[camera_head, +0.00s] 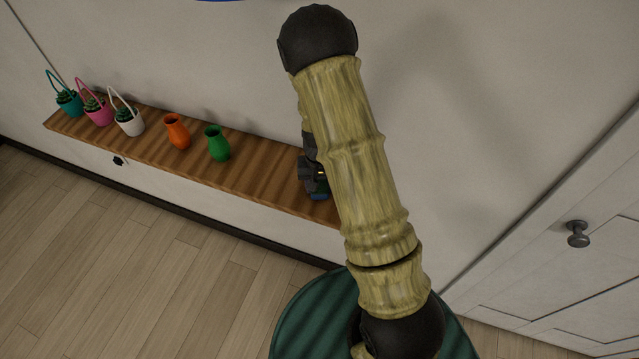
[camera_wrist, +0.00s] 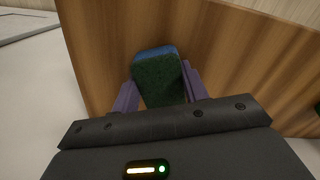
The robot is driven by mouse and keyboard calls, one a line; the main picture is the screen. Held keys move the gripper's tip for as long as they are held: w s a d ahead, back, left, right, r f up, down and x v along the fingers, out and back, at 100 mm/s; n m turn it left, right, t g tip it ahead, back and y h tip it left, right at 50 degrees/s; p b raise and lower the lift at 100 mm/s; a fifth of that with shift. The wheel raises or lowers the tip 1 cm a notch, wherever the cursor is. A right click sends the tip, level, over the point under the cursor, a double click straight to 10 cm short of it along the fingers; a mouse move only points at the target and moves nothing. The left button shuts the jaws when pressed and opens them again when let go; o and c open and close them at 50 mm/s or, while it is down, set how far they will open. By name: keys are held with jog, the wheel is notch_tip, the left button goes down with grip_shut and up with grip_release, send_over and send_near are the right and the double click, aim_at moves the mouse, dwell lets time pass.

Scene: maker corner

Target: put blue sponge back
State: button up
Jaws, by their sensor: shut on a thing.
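The blue sponge (camera_wrist: 158,80) has a dark green face toward the wrist camera and a blue far edge. My gripper (camera_wrist: 160,88) is shut on it, with one purple finger on each side. In the head view the sponge (camera_head: 319,194) shows as a small blue and green patch at the right end of the wooden shelf (camera_head: 245,182), partly hidden by my arm and gripper. The sponge is over or at the shelf board; I cannot tell whether it touches it.
An orange vase (camera_head: 176,131) and a green vase (camera_head: 217,144) stand mid-shelf. Teal (camera_head: 69,102), pink (camera_head: 98,112) and white (camera_head: 130,123) baskets with plants stand at its left. A cabinet with a knob (camera_head: 578,234) is at right. Shelf between green vase and gripper is bare.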

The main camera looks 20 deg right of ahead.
jog(key=o, duration=1)
jog(key=shift+f, duration=0.1)
jog(key=shift+c, duration=0.2)
notch_tip(320, 180, up, 12)
jog(key=b, duration=0.2)
jog(key=shift+b, duration=0.3)
jog(key=shift+r, duration=0.2)
jog(key=s+r+n+t, duration=0.1)
jog(key=s+r, duration=0.1)
jog(key=s, duration=0.5)
jog(key=s+r+n+t, duration=0.1)
jog(key=s+r, duration=0.2)
jog(key=s, duration=0.3)
jog(key=shift+s+n+t, duration=0.3)
jog(key=shift+s, duration=0.1)
jog(key=shift+d, duration=0.1)
